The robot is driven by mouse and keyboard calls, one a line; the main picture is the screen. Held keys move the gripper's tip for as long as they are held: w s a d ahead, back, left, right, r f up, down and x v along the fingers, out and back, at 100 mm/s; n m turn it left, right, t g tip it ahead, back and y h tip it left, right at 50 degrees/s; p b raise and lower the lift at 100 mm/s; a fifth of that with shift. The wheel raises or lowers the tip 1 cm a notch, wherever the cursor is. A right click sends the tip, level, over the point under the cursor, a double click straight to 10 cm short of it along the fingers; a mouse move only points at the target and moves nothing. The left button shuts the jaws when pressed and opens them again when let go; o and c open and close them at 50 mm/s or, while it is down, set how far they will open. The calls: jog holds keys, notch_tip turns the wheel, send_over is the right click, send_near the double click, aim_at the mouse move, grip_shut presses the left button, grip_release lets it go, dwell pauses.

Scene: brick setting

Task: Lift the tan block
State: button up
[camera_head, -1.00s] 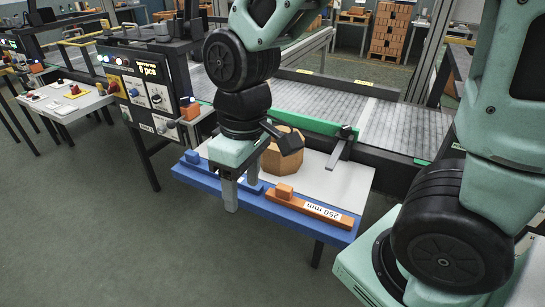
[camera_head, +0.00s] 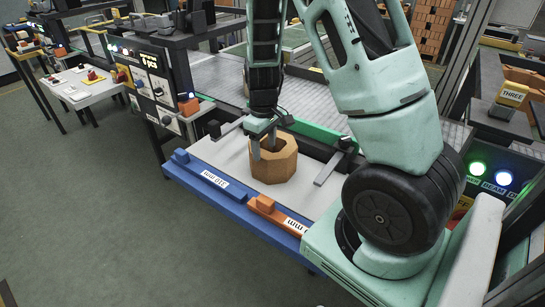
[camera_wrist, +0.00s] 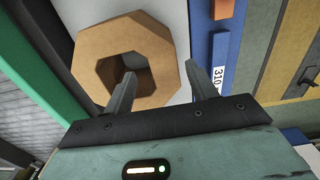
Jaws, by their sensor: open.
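The tan block (camera_head: 273,166) is an octagonal ring with a hole through its middle. It sits on the white table top in the head view, behind the blue front edge. In the wrist view the tan block (camera_wrist: 92,62) fills the upper left, its hole facing the camera. My gripper (camera_head: 262,148) is at the block from above. In the wrist view my gripper (camera_wrist: 162,80) is open, one finger over the block's hole and the other beyond its outer side, with the ring's wall between them. I cannot tell how deep the fingers reach.
The white table top (camera_head: 216,152) has a blue rail (camera_head: 240,209) in front with an orange bar (camera_head: 270,211) on it. A green strip (camera_head: 313,131) and a grey metal arm (camera_head: 327,169) lie behind and right of the block. A control panel (camera_head: 150,82) stands at the left.

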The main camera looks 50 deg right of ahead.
aim_at(263, 165)
jog(key=f, duration=0.7)
jog(key=shift+w+a+f, duration=0.1)
jog(key=shift+a, duration=0.25)
grip_shut()
